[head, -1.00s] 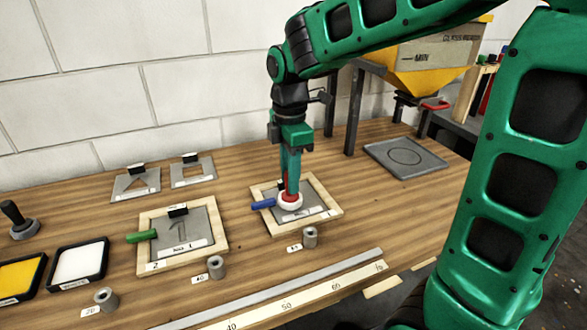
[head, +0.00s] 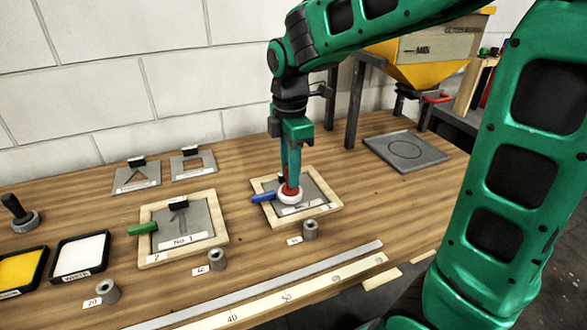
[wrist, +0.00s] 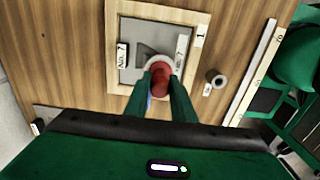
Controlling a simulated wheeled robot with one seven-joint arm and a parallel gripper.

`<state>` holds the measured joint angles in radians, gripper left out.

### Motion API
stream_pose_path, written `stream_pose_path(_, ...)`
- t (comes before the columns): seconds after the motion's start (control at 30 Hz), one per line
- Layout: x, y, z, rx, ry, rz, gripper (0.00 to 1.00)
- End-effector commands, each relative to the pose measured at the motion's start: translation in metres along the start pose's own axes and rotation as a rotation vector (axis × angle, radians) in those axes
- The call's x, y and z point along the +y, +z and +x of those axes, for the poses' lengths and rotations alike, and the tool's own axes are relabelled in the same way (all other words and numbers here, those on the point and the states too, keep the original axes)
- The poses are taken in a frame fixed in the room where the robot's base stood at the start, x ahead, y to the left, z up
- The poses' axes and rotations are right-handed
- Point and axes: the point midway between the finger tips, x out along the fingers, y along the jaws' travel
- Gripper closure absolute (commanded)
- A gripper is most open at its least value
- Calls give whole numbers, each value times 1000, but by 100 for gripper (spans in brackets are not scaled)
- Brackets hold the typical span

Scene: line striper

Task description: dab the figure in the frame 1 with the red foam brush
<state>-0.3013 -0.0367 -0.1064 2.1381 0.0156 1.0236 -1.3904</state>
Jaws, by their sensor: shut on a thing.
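My gripper (head: 289,183) is shut on the red foam brush (wrist: 160,80), which has a red body and a round white foam end (head: 290,197). It points down over the right-hand wooden frame, frame 1 (head: 331,211); its "1" label shows in the wrist view. A grey stencil plate (wrist: 132,68) marked No. 7 lies in that frame (wrist: 111,45). The foam end is over the plate's cut-out figure (wrist: 147,50) and hides part of it. It looks at or very near the plate; I cannot tell if it touches.
A blue handle (head: 263,197) sits at frame 1's left side. Frame 2 (head: 150,261) with plate No. 1 and a green handle (head: 143,229) is left. White (head: 80,257) and yellow (head: 20,269) trays are farther left. Grey cylinders (head: 311,229) stand in front.

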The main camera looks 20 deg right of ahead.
Motion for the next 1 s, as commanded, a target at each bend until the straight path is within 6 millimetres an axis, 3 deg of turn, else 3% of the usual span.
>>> stream_pose_path(1.0,0,1,8,0,0,1,95)
